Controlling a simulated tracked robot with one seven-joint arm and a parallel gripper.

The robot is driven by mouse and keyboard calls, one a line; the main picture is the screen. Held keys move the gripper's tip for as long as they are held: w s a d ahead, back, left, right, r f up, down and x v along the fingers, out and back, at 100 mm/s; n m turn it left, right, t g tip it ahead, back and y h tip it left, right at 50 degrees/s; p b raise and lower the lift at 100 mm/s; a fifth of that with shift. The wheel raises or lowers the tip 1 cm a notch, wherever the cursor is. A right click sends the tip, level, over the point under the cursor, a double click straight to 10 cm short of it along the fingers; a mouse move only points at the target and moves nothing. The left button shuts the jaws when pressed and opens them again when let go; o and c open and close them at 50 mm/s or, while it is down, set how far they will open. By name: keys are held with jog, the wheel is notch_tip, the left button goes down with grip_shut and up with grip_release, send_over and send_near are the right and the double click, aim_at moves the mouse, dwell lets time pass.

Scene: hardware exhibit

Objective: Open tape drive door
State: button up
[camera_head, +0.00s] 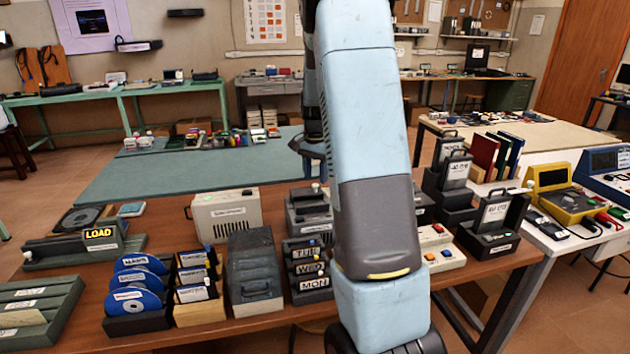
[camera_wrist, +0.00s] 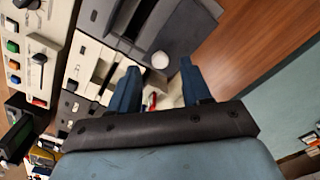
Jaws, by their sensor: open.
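A dark grey device with a white round knob (camera_wrist: 160,60) shows in the wrist view, and I take it to be the tape drive (camera_wrist: 172,28). The knob appears between my gripper's fingertips (camera_wrist: 160,70). The two blue fingers are apart and hold nothing; contact with the knob cannot be told. In the head view a grey device with a white knob (camera_head: 305,218) stands on the brown table, partly behind my arm. My gripper (camera_head: 314,158) is mostly hidden there, above and behind that device. Which panel is the door is unclear.
A cream box (camera_head: 226,214) stands left of the grey device. Drawers labelled TUE, WED and MON (camera_head: 308,270) stand in front. Disc racks (camera_head: 137,285) are further left. A cream button panel (camera_head: 436,248) lies right of my arm. The green mat (camera_head: 190,178) behind has clear room.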

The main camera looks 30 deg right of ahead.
aim_at(315, 185)
notch_tip(315, 185, up, 11)
dwell(0.4)
dwell(0.4)
jog(key=s+a+r+n+t, duration=0.3)
jog(key=s+a+r+n, duration=0.4)
jog(key=s+a, duration=0.6)
jog(key=s+a+n+t, duration=0.1)
jog(key=s+a+n, duration=0.1)
jog(key=s, duration=0.7)
jog(key=s+a+n+t, duration=0.1)
jog(key=s+a+n, duration=0.2)
jog(key=s, duration=0.6)
jog(key=shift+a+f+t, duration=0.3)
jog(key=shift+a, duration=0.95)
